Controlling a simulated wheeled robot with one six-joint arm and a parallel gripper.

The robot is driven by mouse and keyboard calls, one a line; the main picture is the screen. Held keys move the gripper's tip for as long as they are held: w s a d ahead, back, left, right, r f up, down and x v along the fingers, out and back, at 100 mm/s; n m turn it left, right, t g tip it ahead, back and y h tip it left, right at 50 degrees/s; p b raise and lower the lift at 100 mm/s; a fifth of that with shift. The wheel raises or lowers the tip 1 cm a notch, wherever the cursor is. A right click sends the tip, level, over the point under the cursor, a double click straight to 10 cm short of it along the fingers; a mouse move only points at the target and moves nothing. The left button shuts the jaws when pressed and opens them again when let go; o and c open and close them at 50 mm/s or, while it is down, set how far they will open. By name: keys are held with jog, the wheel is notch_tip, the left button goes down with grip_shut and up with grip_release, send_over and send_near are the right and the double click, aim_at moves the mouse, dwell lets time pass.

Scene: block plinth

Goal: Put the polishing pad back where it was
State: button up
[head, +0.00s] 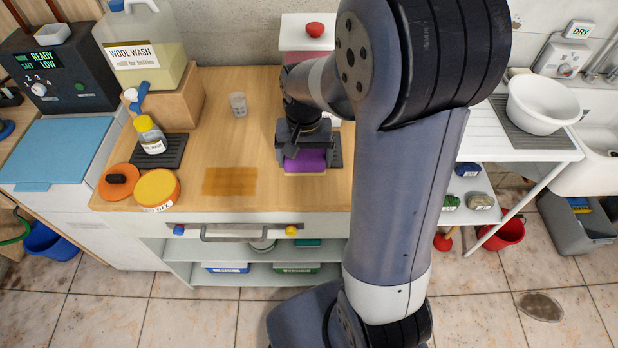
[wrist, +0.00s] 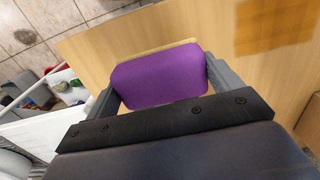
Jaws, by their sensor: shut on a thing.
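My gripper (head: 304,158) is shut on a purple block-shaped pad, the polishing pad (head: 305,161), over the right part of the wooden worktop (head: 215,125). In the wrist view the purple pad (wrist: 160,77) sits between the two grey fingers (wrist: 163,83), with a thin pale tan edge along its far side. I cannot tell whether the pad touches the worktop. A darker amber patch (head: 230,181) lies on the wood to the left of the gripper; it also shows in the wrist view (wrist: 275,25).
A yellow tin (head: 156,187), an orange disc (head: 117,180) with a dark knob, and a yellow-capped bottle (head: 150,134) on a dark mat (head: 172,155) stand at left. A clear cup (head: 238,104) stands behind. A red-knobbed box (head: 305,42) is at the back. My arm hides the worktop's right side.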

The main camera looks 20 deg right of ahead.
aim_at(305, 155)
jog(key=shift+f, duration=3.4)
jog(key=shift+f, duration=0.2)
jog(key=o, duration=0.8)
jog(key=shift+c, duration=0.2)
jog(key=shift+r, duration=0.15)
notch_tip(305, 155, up, 12)
jog(key=shift+r, duration=0.1)
